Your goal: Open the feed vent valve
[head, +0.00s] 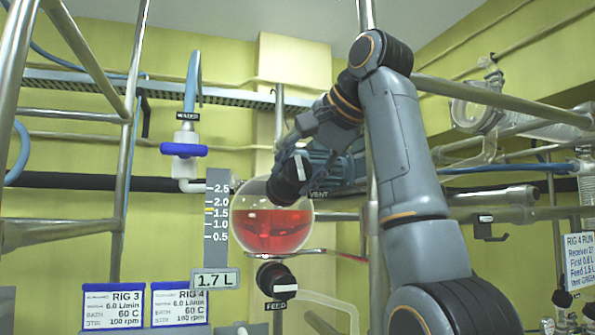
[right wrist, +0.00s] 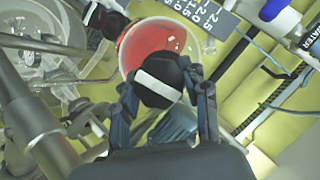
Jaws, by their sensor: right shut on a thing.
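The feed vent valve is a black round knob (head: 287,181) with a white bar, beside the "VENT" label (head: 319,194) and in front of the round glass feed vessel (head: 262,228). The vessel holds red liquid. My right gripper (head: 291,164) reaches in from the upper right and is shut on this knob. In the right wrist view the knob (right wrist: 160,78) sits between the two fingers of the gripper (right wrist: 164,88), its white bar slanting slightly across its face. The gripper partly hides the knob in the head view. My left gripper is not in view.
A second black knob (head: 276,280) with a white bar, above the "FEED" label (head: 275,305), sits below the vessel. A level scale (head: 217,215) and a "1.7 L" display (head: 214,281) stand left of it. A blue-handled water valve (head: 184,150) and metal rails (head: 72,235) are farther left.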

